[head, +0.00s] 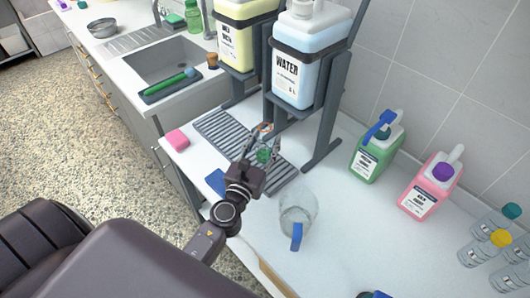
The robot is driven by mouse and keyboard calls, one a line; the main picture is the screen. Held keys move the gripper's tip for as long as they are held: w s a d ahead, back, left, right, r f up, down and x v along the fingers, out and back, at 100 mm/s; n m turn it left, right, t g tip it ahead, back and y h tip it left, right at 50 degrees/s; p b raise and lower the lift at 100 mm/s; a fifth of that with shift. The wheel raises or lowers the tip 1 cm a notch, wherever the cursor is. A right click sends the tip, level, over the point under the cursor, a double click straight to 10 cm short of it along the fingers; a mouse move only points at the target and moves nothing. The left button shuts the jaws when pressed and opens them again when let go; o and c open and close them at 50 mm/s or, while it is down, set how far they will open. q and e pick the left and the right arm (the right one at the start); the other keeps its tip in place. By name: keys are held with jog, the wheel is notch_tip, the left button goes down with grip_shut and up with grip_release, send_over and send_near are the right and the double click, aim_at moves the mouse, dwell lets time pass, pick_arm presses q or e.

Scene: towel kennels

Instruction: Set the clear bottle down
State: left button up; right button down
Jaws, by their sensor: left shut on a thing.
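My left gripper (263,147) is over the grey slatted drain grate (215,125), below the water container. It is shut on a small clear bottle (264,155) with a green part showing between the fingers. Most of the bottle is hidden by the fingers and wrist, so I cannot tell whether its base touches the grate. My right gripper is not in view.
The water container (299,75) and a yellow container (242,35) sit on a grey stand. A clear jug (297,215) with a blue handle is close at right. Green (377,150) and pink (430,188) jugs stand along the wall; several capped clear bottles (480,245) are far right.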

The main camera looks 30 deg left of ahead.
aim_at(262, 156)
pick_arm(q)
jog(key=shift+f+b, duration=1.1)
jog(key=shift+f, duration=0.6)
jog(key=shift+f, duration=0.1)
jog(key=o, duration=1.1)
